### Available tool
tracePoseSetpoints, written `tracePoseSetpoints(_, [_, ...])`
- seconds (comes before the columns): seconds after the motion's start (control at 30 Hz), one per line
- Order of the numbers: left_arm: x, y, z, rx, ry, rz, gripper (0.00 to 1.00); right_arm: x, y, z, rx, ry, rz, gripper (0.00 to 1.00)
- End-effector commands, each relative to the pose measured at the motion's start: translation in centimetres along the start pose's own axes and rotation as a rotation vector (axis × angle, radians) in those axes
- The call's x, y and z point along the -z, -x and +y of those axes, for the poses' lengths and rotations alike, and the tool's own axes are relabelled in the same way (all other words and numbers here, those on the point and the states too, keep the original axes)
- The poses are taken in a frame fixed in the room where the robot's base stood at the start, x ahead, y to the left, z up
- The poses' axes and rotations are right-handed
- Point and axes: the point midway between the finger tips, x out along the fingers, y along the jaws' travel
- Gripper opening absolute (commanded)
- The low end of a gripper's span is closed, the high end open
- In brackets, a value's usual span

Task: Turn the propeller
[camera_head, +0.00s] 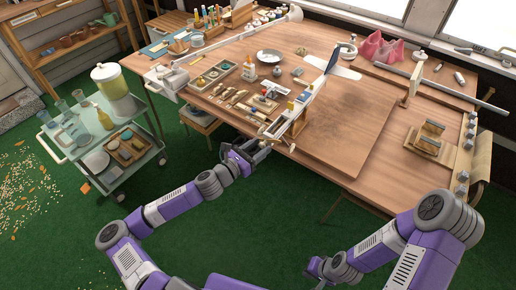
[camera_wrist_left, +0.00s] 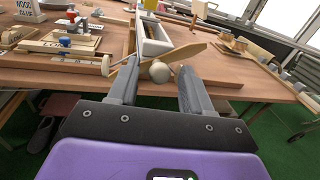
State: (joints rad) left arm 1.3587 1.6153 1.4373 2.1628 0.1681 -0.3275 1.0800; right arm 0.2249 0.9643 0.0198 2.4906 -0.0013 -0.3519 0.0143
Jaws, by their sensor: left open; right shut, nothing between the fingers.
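A white model plane (camera_head: 310,95) with a blue-tipped tail stands on the wooden bench, nose toward the near edge; its open body (camera_wrist_left: 153,38) shows in the left wrist view. The tan propeller (camera_wrist_left: 184,52) sits at its nose, with a round pale spinner (camera_wrist_left: 159,72) in front. My left gripper (camera_wrist_left: 157,67) is open at the nose, its fingers on either side of the spinner. The left finger overlaps part of the propeller, so I cannot tell if they touch. In the head view my left gripper (camera_head: 262,146) is at the bench edge. My right gripper (camera_head: 316,267) is shut and empty, low before the bench.
Trays of small tools (camera_head: 238,102) lie left of the plane. A wide wooden board (camera_head: 350,130) lies right of it. A glass-topped cart (camera_head: 130,165) stands at the left. Green floor is clear between the cart and my arms.

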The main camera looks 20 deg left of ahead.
Motion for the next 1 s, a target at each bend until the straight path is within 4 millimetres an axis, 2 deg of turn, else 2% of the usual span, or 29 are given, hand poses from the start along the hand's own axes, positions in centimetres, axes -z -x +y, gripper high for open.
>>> tracePoseSetpoints(0.07, [0.0, 0.0, 0.0, 0.000, 0.000, 0.000, 0.49, 0.0, 0.0, 0.0, 0.000, 0.000, 0.000, 0.00])
tracePoseSetpoints(0.1, [0.0, 0.0, 0.0, 0.000, 0.000, 0.000, 0.46, 0.0, 0.0, 0.0, 0.000, 0.000, 0.000, 0.00])
tracePoseSetpoints(0.4, [0.0, 0.0, 0.0, 0.000, -0.001, 0.001, 0.00, 0.0, 0.0, 0.0, 0.000, 0.000, 0.000, 0.00])
tracePoseSetpoints(0.77, [-0.1, 0.0, 0.0, 0.000, -0.044, 0.009, 0.00, 0.0, 0.5, -0.2, 0.000, 0.000, 0.000, 0.00])
tracePoseSetpoints(1.0, [-0.3, 0.0, 0.0, -0.001, -0.185, 0.035, 0.00, -0.1, 1.8, -0.7, 0.000, 0.000, 0.000, 0.00])
